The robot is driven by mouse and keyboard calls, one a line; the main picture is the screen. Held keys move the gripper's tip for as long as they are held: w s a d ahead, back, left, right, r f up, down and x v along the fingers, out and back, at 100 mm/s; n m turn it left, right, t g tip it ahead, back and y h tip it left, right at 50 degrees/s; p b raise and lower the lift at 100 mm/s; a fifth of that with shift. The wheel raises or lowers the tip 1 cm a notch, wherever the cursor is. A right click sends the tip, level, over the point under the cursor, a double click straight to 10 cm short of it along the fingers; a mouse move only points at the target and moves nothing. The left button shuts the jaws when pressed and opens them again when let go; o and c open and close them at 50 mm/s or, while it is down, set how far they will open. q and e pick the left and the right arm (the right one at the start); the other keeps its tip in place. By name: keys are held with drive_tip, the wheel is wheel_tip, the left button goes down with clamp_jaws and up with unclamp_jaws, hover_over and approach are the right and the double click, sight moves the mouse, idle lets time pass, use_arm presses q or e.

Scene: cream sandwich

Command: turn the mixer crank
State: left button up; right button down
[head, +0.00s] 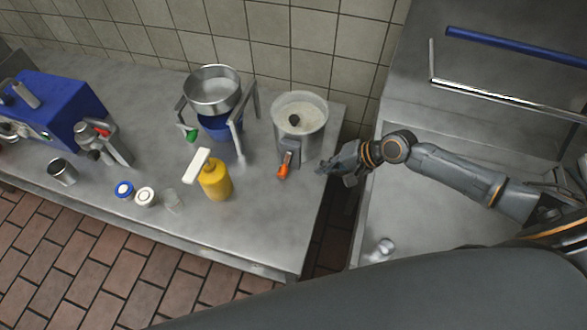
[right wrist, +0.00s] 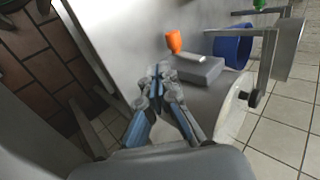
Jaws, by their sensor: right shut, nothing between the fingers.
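The mixer (head: 300,128) is a round metal drum with pale cream inside and a black knob on top, near the right end of the steel counter. Its crank (head: 284,165) hangs on the front side, with a grey housing and an orange handle. In the right wrist view the orange handle (right wrist: 173,41) sticks up just beyond my fingertips, beside the grey housing (right wrist: 200,70). My right gripper (head: 323,168) is shut and empty, to the right of the crank and apart from the handle. It also shows in the right wrist view (right wrist: 163,70). My left gripper is out of view.
A yellow pump bottle (head: 215,183) stands left of the crank. A metal bowl on a stand (head: 213,92) over a blue container is behind it. A blue machine (head: 60,110) is far left. The counter (head: 255,220) is clear in front of the crank.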

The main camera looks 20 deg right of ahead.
sight(285, 166)
drive_tip(key=x, duration=0.3)
drive_tip(key=r+p+x, duration=0.1)
drive_tip(key=x, duration=0.2)
drive_tip(key=a+x, duration=0.1)
drive_tip(key=x, duration=0.3)
drive_tip(key=shift+w+a+r, duration=0.1)
drive_tip(key=shift+w+r, duration=0.05)
drive_tip(key=shift+w, duration=0.15)
